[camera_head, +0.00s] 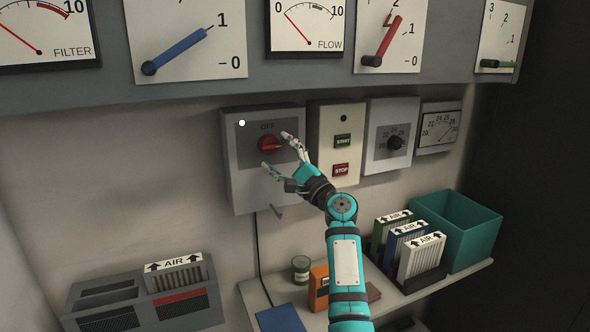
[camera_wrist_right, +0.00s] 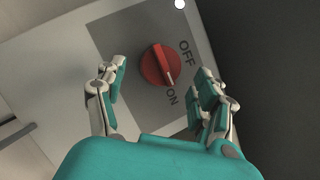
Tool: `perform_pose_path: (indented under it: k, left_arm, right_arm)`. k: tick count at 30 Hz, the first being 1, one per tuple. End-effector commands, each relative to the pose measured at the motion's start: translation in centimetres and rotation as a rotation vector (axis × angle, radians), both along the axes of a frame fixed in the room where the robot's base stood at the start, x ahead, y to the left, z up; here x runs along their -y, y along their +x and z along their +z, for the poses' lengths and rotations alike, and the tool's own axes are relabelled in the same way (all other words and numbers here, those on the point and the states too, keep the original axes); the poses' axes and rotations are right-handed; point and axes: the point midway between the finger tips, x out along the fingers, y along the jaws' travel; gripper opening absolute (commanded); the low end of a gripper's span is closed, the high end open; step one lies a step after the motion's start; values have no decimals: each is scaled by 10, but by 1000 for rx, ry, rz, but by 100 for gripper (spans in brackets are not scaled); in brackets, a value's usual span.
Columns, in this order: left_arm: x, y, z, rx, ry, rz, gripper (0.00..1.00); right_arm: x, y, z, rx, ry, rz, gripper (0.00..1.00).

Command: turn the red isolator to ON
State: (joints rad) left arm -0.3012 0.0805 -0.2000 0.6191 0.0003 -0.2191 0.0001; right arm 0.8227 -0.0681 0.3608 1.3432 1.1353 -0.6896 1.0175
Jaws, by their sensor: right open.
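The red isolator knob (camera_head: 269,144) is on the front of a grey box (camera_head: 248,185) on the wall, with OFF printed above it. In the right wrist view, the red knob (camera_wrist_right: 156,65) lies between the words OFF and ON. Its bar and pale mark point toward ON. My right gripper (camera_head: 277,150) is open in front of the box. Its fingers, also in the right wrist view (camera_wrist_right: 160,85), are on either side of the knob, with visible gaps and nothing held. The head view hides the word ON. My left gripper is not in view.
A START/STOP box (camera_head: 336,120) and a dial box (camera_head: 378,158) stand close right of the isolator box. Gauges and levers line the panel (camera_head: 300,84) above. Below, a shelf (camera_head: 254,294) holds filters, a teal bin (camera_head: 458,235) and small items. A white dot (camera_head: 242,123) shows on the box.

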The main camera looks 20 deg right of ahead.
Motion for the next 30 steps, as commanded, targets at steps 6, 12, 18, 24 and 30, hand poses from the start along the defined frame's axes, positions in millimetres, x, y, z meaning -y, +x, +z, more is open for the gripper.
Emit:
perform_pose_path:
  k: [6,12,18,24,30]
  left_arm:
    - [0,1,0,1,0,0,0]
    - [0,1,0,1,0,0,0]
    - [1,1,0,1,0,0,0]
    - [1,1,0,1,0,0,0]
    - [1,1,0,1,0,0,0]
  right_arm:
    - [16,-41,-18,-2,-3,-4,70]
    - [27,-74,-30,-2,-2,-1,70]
    - [33,-90,-36,-2,-1,0,70]
    - [34,-92,-36,-1,0,1,70]
    - [34,-91,-36,-1,0,1,70]
